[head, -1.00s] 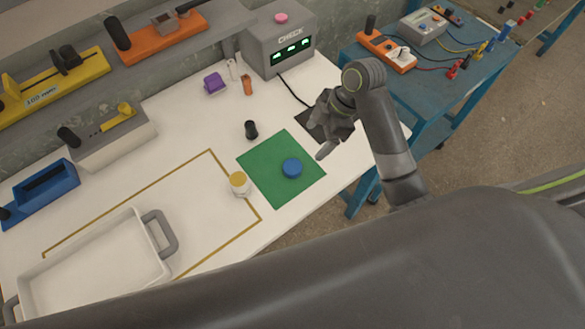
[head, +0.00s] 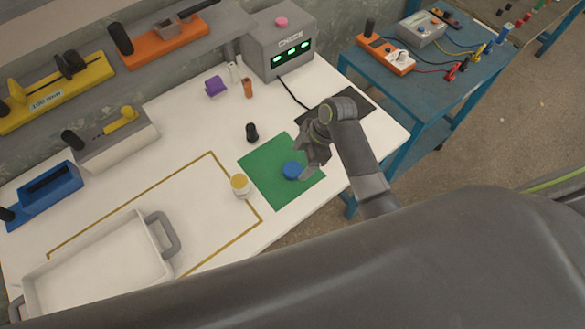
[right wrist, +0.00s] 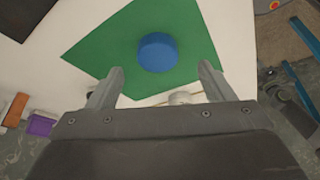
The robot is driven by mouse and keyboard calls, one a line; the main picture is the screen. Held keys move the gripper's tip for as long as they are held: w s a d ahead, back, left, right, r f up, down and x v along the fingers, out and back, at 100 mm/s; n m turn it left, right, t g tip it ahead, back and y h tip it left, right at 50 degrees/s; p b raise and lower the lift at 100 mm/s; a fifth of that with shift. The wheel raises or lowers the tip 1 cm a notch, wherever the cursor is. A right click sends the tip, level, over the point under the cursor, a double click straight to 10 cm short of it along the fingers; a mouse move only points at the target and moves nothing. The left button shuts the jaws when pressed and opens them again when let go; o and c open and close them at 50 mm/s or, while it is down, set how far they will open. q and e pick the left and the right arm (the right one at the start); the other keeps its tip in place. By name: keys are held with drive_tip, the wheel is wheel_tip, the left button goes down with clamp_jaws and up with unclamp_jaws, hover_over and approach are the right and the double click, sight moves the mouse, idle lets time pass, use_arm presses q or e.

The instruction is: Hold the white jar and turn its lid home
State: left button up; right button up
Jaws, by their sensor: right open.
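The white jar (head: 240,187) stands upright on the white table beside the left corner of the green mat (head: 270,188). Its top looks yellow inside a pale rim, with no lid on it. A round blue lid (head: 293,169) lies on the green mat, right of the jar. My right gripper (head: 304,173) is open and empty, just right of the lid in the head view. In the right wrist view the lid (right wrist: 157,52) lies beyond the spread fingers, apart from them. A small part of the jar (right wrist: 181,98) seems to show between the fingers. My left gripper is not in view.
A black cylinder (head: 252,132) stands behind the mat. A white tray with grey handles (head: 95,262) is at the front left. A grey CHECK box (head: 279,45) and a purple piece (head: 215,87) stand at the back. The yellow-lined area left of the jar is mostly clear.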

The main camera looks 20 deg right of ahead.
sight(293, 168)
drive_tip(key=shift+p+x, duration=0.4)
drive_tip(key=shift+x, duration=1.8)
drive_tip(key=shift+w, duration=0.2)
drive_tip(key=c, duration=1)
